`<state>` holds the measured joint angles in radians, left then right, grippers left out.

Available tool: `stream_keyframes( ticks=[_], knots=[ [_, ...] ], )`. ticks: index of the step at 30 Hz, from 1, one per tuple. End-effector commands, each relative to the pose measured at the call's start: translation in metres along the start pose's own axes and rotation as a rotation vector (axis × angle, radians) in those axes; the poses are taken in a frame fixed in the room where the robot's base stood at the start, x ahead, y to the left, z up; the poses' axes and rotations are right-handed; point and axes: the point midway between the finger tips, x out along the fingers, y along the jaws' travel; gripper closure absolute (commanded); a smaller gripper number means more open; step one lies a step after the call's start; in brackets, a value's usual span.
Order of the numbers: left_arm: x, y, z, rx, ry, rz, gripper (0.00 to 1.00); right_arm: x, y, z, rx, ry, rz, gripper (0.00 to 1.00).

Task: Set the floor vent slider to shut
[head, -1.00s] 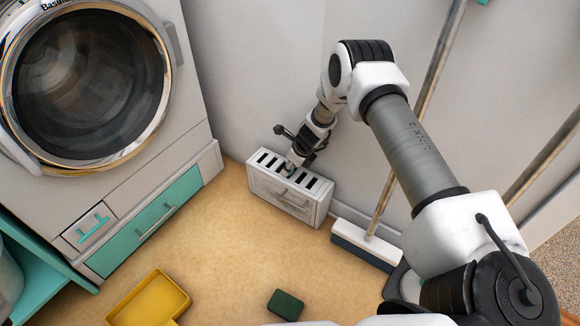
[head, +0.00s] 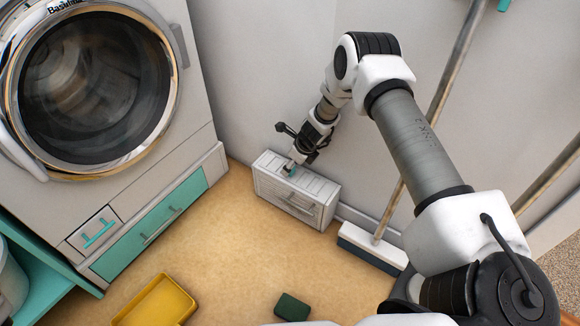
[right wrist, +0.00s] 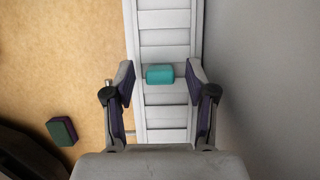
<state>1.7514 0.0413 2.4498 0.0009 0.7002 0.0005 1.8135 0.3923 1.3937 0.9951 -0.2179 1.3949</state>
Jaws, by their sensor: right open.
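The floor vent (head: 318,188) is a white box against the wall, standing on the floor. Its slatted top shows pale slats with no dark gaps. A small teal slider knob (head: 291,172) sits on the top, partly hidden by my right gripper (head: 292,167). In the right wrist view, the teal knob (right wrist: 160,75) lies between the two fingers of my right gripper (right wrist: 160,68). The fingers are open, with a gap on each side of the knob. The vent slats (right wrist: 165,112) there look covered. My left gripper is not in view.
A washing machine (head: 95,85) with a teal drawer (head: 150,225) stands left of the vent. A broom (head: 372,248) leans at its right. A yellow tray (head: 155,303) and a dark green block (head: 292,307) lie on the open floor in front.

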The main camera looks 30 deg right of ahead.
Motion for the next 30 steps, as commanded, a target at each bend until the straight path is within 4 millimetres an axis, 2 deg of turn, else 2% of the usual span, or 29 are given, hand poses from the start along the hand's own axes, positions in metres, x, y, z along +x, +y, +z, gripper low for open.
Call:
stream_keyframes(
  ticks=[4,9,26,28,30],
  knots=[
    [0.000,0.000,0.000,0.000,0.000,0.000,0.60,-0.033,0.000,0.002,0.001,-0.004,0.001,0.44],
    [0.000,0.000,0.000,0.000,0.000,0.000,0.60,-0.055,0.000,0.001,0.000,-0.002,0.000,0.44],
    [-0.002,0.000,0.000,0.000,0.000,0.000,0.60,-0.058,0.001,0.000,0.000,0.003,0.002,0.44],
    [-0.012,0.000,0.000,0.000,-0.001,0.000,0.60,-0.058,0.011,-0.002,-0.020,0.029,0.011,0.44],
    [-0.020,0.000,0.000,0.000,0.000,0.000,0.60,-0.052,0.037,-0.014,-0.055,0.079,0.042,0.44]
  ],
)
